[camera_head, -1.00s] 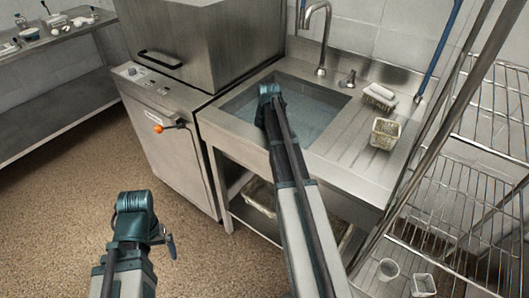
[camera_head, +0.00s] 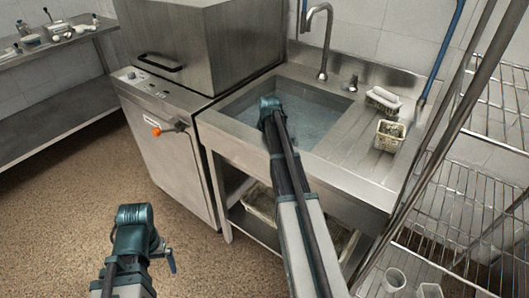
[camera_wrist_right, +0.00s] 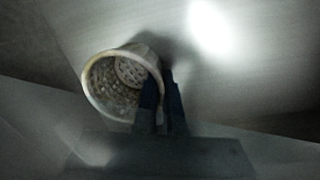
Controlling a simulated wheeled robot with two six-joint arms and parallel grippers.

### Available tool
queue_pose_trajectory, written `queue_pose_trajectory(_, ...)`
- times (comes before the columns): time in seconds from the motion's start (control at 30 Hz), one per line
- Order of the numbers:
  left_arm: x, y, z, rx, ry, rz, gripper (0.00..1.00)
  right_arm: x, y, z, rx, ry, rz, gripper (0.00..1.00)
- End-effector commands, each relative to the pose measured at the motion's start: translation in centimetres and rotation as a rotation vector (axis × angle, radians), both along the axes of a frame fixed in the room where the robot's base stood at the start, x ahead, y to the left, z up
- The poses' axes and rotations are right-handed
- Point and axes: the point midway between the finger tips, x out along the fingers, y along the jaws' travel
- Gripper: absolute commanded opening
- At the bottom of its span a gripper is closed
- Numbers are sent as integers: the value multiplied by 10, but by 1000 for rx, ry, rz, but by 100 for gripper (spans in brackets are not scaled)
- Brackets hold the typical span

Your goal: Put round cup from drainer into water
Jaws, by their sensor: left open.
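The round perforated cup (camera_wrist_right: 112,88), pale with a brownish rim, shows in the right wrist view with its mouth towards the camera. My right gripper (camera_wrist_right: 163,80) has its dark fingers close together on the cup's wall, one inside the rim and one outside. In the head view my right arm reaches over the sink basin with water (camera_head: 315,112); its fingers and the cup are hidden behind my wrist. My left gripper (camera_head: 170,260) is over the floor at the lower left, away from the sink, open and empty.
On the drainer (camera_head: 362,150) stand a square perforated basket (camera_head: 389,137) and a white brush-like item (camera_head: 383,98). A tap (camera_head: 323,45) rises behind the basin. A wire rack (camera_head: 455,200) stands at right, with small containers (camera_head: 394,280) low down. A dishwasher (camera_head: 170,150) is at left.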

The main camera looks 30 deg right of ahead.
Motion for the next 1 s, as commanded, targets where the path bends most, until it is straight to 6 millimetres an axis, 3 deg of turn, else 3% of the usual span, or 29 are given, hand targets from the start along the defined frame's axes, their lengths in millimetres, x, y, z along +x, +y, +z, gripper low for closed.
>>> queue_pose_trajectory(0.03, 0, 0, 0, 0, 0, 0, 100, 0, 0, 0, 0, 1, 0, 19)
queue_pose_trajectory(0.13, 0, 0, 0, 0, 0, 0, 100, 0, 0, 0, 0, 1, 0, 36)
queue_pose_trajectory(0.63, 0, 0, 8, 0, 0, 0, 100, -1, 0, 8, 0, 1, 0, 36)
queue_pose_trajectory(1.0, 0, 0, 52, 0, 0, 0, 100, -5, 0, 52, 0, 1, 0, 36)
